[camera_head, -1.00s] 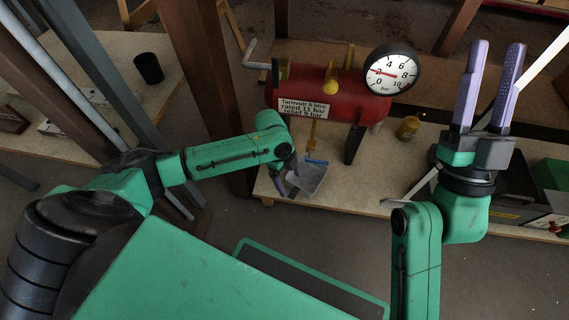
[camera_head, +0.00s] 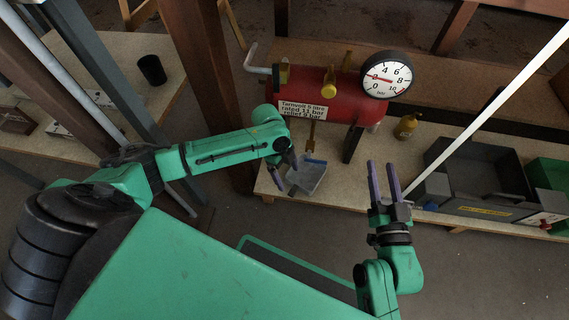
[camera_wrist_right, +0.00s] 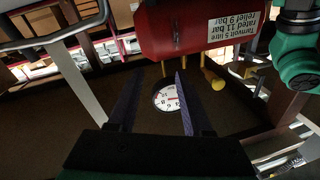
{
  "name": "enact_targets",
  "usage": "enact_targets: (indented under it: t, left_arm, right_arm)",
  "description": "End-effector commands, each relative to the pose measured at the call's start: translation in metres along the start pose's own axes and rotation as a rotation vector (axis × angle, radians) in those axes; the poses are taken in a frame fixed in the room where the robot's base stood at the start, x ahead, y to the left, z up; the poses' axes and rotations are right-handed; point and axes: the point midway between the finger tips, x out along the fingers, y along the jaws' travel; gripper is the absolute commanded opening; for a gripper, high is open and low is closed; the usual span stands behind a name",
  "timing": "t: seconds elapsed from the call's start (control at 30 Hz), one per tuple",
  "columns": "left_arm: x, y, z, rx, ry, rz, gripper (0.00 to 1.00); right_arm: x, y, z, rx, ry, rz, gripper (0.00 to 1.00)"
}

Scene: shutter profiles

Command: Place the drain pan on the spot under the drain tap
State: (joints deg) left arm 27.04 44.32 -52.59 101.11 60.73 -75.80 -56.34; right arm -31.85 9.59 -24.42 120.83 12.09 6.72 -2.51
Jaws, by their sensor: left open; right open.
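The drain pan (camera_head: 306,179), a small grey tray with a blue strip at its far edge, is at the bench's front edge, below the red tank (camera_head: 318,97). A thin brass fitting (camera_head: 311,137), seemingly the drain tap, hangs under the tank just beyond the pan. My left gripper (camera_head: 284,172) is open at the pan's left side; I cannot tell whether it touches the pan. The spot under the tap cannot be made out. My right gripper (camera_head: 384,182) is open and empty, right of the pan; its fingers also show in the right wrist view (camera_wrist_right: 155,100).
A round gauge (camera_head: 387,75) stands at the tank's right end. A dark tank leg (camera_head: 353,144) is right of the tap. A small brass piece (camera_head: 406,127) and a grey bin (camera_head: 475,178) are further right. A white bar (camera_head: 490,115) slants across the right side.

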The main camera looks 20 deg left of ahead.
Motion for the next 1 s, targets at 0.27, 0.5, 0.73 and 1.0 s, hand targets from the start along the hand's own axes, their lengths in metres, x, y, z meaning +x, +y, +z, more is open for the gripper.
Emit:
enact_targets:
  t: [0.27,0.5,0.73,1.0]
  left_arm:
    - [-0.008,0.0,0.0,-0.001,0.0,0.0,0.89]
    - [-0.013,0.0,0.0,-0.001,0.0,0.0,0.89]
    - [-0.036,0.0,-0.002,-0.001,0.0,0.0,0.89]
    - [-0.037,0.0,0.0,-0.001,0.0,0.0,0.89]
  right_arm:
    - [-0.039,-0.003,0.067,0.06,-0.209,0.025,0.5]
    - [-0.081,-0.009,0.117,0.11,-0.374,0.044,0.5]
    - [-0.095,-0.02,0.108,0.122,-0.466,0.042,0.5]
    - [-0.095,-0.021,0.105,0.116,-0.486,0.038,0.5]
